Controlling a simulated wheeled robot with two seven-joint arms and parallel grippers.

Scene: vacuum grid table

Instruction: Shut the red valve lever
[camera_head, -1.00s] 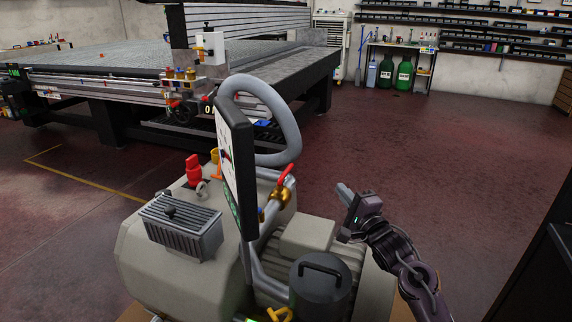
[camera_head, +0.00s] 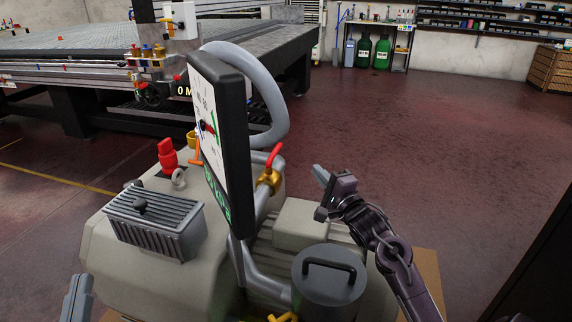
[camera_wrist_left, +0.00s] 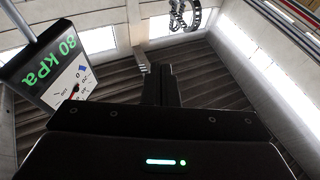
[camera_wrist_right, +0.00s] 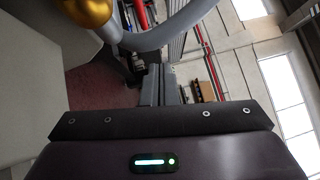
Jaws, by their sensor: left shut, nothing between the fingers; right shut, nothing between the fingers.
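The red valve lever (camera_head: 274,154) sits on a brass valve (camera_head: 269,178) on the pipe just right of the gauge panel. It points up and slightly right. My right gripper (camera_head: 318,173) is shut and empty, to the right of the valve and apart from it. The right wrist view shows its closed fingers (camera_wrist_right: 161,85) and a brass part (camera_wrist_right: 88,10) at the top left; no lever shows there. My left gripper (camera_head: 78,292) is shut at the lower left edge, far from the lever. Its closed fingers (camera_wrist_left: 161,85) point toward the ceiling in the left wrist view.
The black-framed gauge panel (camera_head: 240,140) stands between my left gripper and the lever; its display (camera_wrist_left: 48,55) reads 80 kPa. A grey hose (camera_head: 270,85) arches behind. A red fitting (camera_head: 167,155) and a ribbed box (camera_head: 155,220) are on the pump. The floor at right is clear.

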